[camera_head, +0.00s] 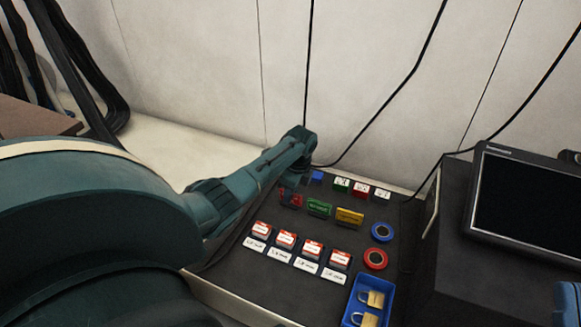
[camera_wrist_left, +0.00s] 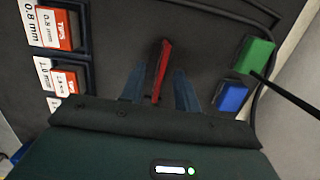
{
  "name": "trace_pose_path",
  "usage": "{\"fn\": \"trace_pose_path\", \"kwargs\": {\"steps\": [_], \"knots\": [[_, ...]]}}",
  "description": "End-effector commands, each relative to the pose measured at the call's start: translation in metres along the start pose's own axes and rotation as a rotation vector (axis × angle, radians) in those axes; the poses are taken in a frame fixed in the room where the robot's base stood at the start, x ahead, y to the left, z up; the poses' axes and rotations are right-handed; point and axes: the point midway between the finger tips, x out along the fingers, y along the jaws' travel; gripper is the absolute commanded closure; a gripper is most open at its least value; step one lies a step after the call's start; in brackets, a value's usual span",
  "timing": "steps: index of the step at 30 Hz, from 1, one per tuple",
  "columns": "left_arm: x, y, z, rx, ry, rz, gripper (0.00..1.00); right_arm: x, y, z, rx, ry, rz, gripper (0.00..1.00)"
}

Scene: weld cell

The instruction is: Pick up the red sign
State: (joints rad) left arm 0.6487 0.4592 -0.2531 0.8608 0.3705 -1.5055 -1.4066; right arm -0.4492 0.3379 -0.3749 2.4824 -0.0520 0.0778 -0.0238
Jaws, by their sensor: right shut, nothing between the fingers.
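The red sign (camera_head: 291,200) stands on the dark panel at the left end of a row with a green and a yellow sign, partly hidden by my left arm. The left wrist view shows the red sign (camera_wrist_left: 162,72) as a thin upright strip. My left gripper (camera_wrist_left: 159,88) is open, with one blue finger on each side of the sign and dark gaps between. In the head view, my left gripper (camera_head: 293,179) is over the sign's place, its fingers mostly hidden. A blue part of my right gripper (camera_head: 568,300) shows at the bottom right edge, shut and empty.
The green sign (camera_head: 319,208) and yellow sign (camera_head: 349,217) stand close by. A blue block (camera_wrist_left: 232,96) and green block (camera_wrist_left: 255,56) are right of the fingers. Labelled red boxes (camera_head: 286,239), tape rolls (camera_head: 375,259), a blue tray (camera_head: 352,310) and a monitor (camera_head: 525,203) are around.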

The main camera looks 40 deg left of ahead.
Motion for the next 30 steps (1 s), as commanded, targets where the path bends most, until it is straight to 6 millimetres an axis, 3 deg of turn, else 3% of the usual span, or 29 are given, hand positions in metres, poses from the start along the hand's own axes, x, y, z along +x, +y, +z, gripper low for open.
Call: {"fn": "trace_pose_path", "kwargs": {"steps": [3, 12, 24, 30], "knots": [[0.015, 0.000, 0.000, 0.000, 0.000, -0.001, 0.68, 0.004, 0.003, -0.007, -0.048, 0.071, -0.009, 1.00], [0.016, 0.000, 0.001, 0.000, -0.001, -0.001, 0.68, 0.006, 0.004, -0.012, -0.061, 0.092, -0.010, 1.00], [0.016, 0.000, 0.001, 0.000, -0.001, -0.001, 1.00, 0.006, 0.004, -0.011, -0.060, 0.090, -0.010, 1.00], [0.016, 0.000, 0.001, 0.000, -0.002, -0.001, 1.00, 0.005, 0.004, -0.011, -0.060, 0.089, -0.010, 1.00]]}}
